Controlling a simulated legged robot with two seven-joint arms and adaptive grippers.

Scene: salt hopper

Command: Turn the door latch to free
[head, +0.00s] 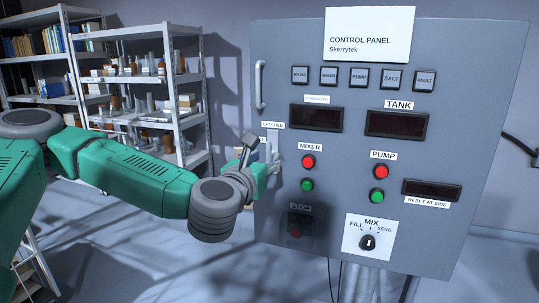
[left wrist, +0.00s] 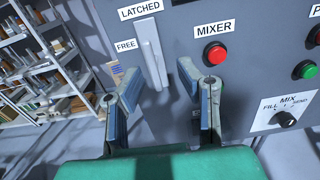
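The door latch is a pale grey lever (left wrist: 152,52) on the panel's left side, seen in the left wrist view. It stands nearly upright, with its upper end just under the LATCHED label (left wrist: 141,9). The FREE label (left wrist: 126,46) is to its left. My left gripper (left wrist: 156,82) is open, with its two blue-grey fingers apart and the lever's lower end showing between them. I cannot tell whether a finger touches it. In the head view my left gripper (head: 257,152) is at the panel's left edge and partly hides the latch. My right gripper is not in view.
The control panel (head: 343,205) carries a mixer red button (head: 308,161), a green button (head: 306,185) and a mix knob (head: 367,242) near the latch. A vertical door handle (head: 260,85) is above. Shelves (head: 180,125) stand behind at the left.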

